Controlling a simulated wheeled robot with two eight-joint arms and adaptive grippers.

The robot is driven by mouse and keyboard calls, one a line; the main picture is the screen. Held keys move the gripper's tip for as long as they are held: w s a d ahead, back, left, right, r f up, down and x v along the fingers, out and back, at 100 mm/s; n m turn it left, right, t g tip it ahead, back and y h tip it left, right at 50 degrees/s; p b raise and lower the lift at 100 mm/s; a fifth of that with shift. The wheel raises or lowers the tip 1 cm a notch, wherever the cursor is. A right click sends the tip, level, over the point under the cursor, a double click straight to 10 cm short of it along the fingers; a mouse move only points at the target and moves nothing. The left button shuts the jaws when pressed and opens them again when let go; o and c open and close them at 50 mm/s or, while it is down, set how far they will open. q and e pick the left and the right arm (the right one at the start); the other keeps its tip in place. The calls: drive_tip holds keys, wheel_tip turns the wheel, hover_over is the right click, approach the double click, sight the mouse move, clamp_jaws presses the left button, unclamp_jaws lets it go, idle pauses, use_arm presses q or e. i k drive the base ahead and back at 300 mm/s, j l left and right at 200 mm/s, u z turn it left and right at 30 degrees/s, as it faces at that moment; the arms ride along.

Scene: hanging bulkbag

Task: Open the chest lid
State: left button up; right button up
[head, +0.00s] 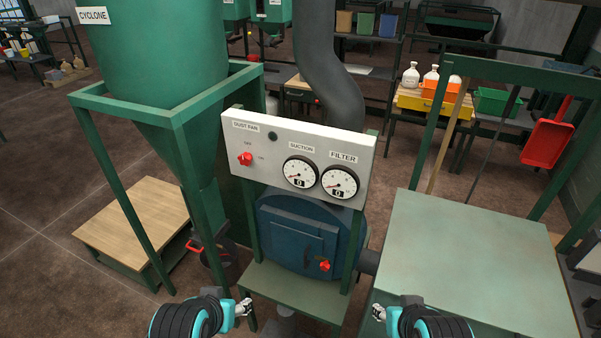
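A large pale grey-green flat top (470,250) lies level at the right. It looks like the chest lid, and it lies flat with no gap visible; its front side is mostly out of view. My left gripper (243,308) is at the bottom, left of centre, apart from the flat top. My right gripper (378,312) is at the bottom, just left of the flat top's near left corner, with no clear contact. Both grippers look empty, but their fingers are too small to tell open from shut.
A blue drum with a red knob (304,240) sits in a green frame ahead, under a gauge panel (300,157). A red dustpan (547,142) hangs behind the flat top.

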sight(497, 269)
drive_tip(key=z, duration=1.55)
drive_tip(key=k+j+z, duration=0.3)
drive_tip(key=j+z, duration=0.15)
drive_tip(key=k+j+z, duration=0.45)
drive_tip(key=i, duration=0.1)
